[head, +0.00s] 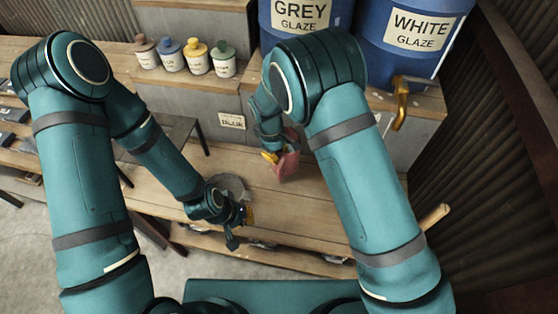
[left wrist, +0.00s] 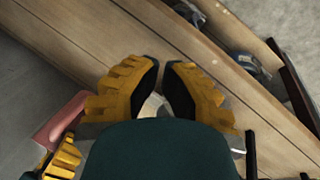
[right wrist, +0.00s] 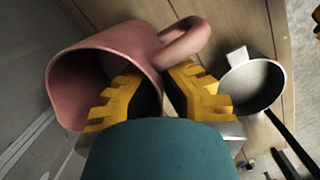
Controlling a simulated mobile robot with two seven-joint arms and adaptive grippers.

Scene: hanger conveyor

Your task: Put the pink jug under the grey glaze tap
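The pink jug (head: 288,165) is at my right gripper (head: 272,156), over the wooden bench and partly hidden. In the right wrist view the jug (right wrist: 105,70) shows its open mouth and handle. The jug's edge also shows in the left wrist view (left wrist: 58,122). My left gripper (head: 245,214) looks shut and empty, its fingertips (left wrist: 160,75) nearly touching. The grey glaze barrel (head: 300,15) stands at the back. Its tap is hidden behind my right arm.
A round metal vessel (right wrist: 255,85) sits on the bench (head: 300,215) by my left gripper. The white glaze barrel (head: 410,45) has a golden tap (head: 401,100). Several small lidded jars (head: 197,60) stand on the back ledge. A block reads BLUE (head: 232,121).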

